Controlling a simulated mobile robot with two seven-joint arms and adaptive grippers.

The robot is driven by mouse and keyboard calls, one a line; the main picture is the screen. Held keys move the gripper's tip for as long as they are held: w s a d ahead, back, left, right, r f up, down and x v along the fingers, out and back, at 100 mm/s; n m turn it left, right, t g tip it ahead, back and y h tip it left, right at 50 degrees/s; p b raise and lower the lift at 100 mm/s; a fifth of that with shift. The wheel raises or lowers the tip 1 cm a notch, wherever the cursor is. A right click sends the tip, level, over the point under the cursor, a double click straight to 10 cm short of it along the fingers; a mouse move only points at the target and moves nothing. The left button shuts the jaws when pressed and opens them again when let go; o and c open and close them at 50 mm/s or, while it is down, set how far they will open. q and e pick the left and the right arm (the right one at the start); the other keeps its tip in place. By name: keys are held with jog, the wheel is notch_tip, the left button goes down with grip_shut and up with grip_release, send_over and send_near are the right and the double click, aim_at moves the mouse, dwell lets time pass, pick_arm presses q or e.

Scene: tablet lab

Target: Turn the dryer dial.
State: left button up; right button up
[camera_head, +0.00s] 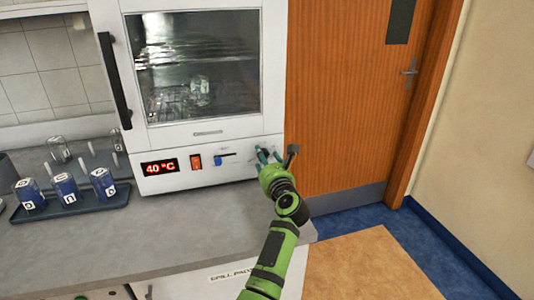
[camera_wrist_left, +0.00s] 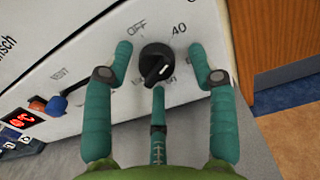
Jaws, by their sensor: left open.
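The dryer (camera_head: 222,172) is a white cabinet with a glass door and a lower control panel. Its dial is a round black knob (camera_wrist_left: 156,62) in the left wrist view, with a white pointer mark toward its lower right. "OFF" is printed at its upper left and "40" at its upper right. My left gripper (camera_head: 266,156) is at the right end of the panel. Its green fingers are open around the dial, one on each side and one below, with gaps visible at the sides. In the head view the gripper hides the dial. My right gripper is not in view.
The panel also has a red display (camera_head: 160,167) reading 40 °C, an orange switch (camera_head: 196,162) and a blue vent slider (camera_head: 218,160). A dark tray (camera_head: 80,204) with labelled jars stands left on the grey counter (camera_head: 165,232). A wooden door (camera_head: 335,95) is at the right.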

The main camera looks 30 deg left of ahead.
pick_arm(q)
jog(key=shift+w+a, duration=0.1)
jog(key=shift+w, duration=0.05)
jog(key=shift+s+r, duration=0.1)
jog(key=shift+s, duration=0.15)
jog(key=shift+s+r, duration=0.1)
jog(key=c, duration=1.2)
jog(key=shift+o, duration=0.2)
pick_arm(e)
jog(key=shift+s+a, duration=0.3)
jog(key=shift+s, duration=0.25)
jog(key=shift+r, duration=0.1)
